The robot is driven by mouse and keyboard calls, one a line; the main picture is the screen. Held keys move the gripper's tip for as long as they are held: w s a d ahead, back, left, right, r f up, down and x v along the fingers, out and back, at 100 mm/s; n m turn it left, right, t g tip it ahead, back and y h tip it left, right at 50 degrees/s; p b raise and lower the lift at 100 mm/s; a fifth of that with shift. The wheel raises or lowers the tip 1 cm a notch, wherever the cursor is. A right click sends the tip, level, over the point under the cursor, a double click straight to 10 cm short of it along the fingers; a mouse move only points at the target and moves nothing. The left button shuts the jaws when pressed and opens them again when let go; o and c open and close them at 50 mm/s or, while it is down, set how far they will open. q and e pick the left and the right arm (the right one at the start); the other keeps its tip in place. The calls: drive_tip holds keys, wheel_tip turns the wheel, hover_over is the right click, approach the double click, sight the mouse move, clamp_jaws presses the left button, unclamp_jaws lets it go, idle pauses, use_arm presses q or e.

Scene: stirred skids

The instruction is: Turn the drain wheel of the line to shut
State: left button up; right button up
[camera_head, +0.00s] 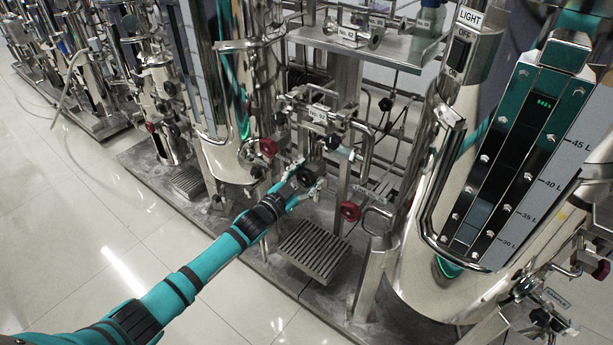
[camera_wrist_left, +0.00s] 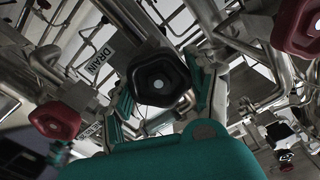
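The drain wheel (camera_wrist_left: 158,83) is a black, rounded five-sided knob with a pale centre, in the middle of the left wrist view. In the head view a dark knob (camera_head: 306,177) shows at my left gripper (camera_head: 304,181). The left gripper's fingers (camera_wrist_left: 165,88) stand apart, one on each side of the black wheel. I cannot tell whether they touch it. My right gripper is in neither view.
Red wheels flank the black one in the wrist view, one left (camera_wrist_left: 55,120), one right (camera_wrist_left: 300,25). In the head view red wheels (camera_head: 268,147) (camera_head: 350,211) stand close to the gripper. A steel tank (camera_head: 470,180) fills the right. Open floor (camera_head: 80,230) lies left.

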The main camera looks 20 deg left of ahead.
use_arm(q)
drive_tip(key=o, duration=0.4)
drive_tip(key=v, duration=1.2)
